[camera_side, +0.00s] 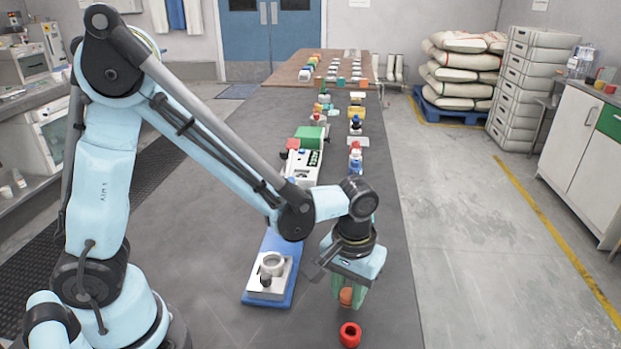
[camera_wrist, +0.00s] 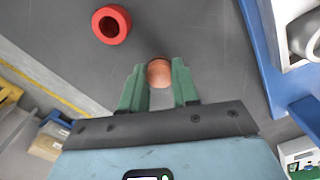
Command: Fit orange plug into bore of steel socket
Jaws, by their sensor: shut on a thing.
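The orange plug (camera_side: 346,296) is between the green fingers of my gripper (camera_side: 350,288), which is shut on it above the dark table. In the wrist view the rounded copper-orange plug (camera_wrist: 159,73) shows between the fingertips of my gripper (camera_wrist: 158,70); its lower end is hidden. The steel socket (camera_side: 273,263), a grey ring with an open bore, stands on a pale block on a blue base, left of my gripper and apart from it. Part of what looks like the socket (camera_wrist: 301,36) shows at the right edge of the wrist view.
A red ring (camera_side: 350,335) lies on the table near my gripper, also in the wrist view (camera_wrist: 111,24). The blue base (camera_side: 281,301) is left of my gripper. Several coloured parts line the table farther back.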

